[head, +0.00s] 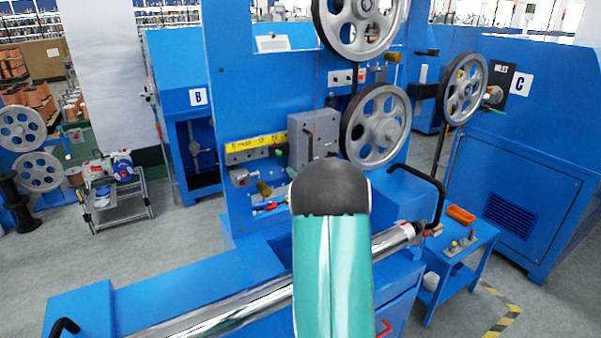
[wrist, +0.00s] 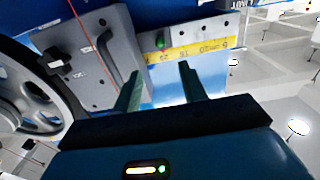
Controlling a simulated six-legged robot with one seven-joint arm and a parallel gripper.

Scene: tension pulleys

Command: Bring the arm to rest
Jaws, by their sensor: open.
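My gripper (wrist: 160,88) shows in the wrist view with its two dark green fingers spread apart and nothing between them. Beyond the fingertips are a yellow scale strip (wrist: 205,48) and a green knob (wrist: 160,41) on the blue machine. In the head view my teal arm rises from the bottom centre with its dark rounded joint in front of the machine. The gripper itself is hidden behind that joint in the head view.
The blue machine carries grey pulleys (head: 376,126) and a grey box (head: 314,135). A long metal roller (head: 230,312) crosses its front. A small blue table (head: 462,262) with an orange tray (head: 461,215) stands at right. A cart (head: 117,200) stands at left on open grey floor.

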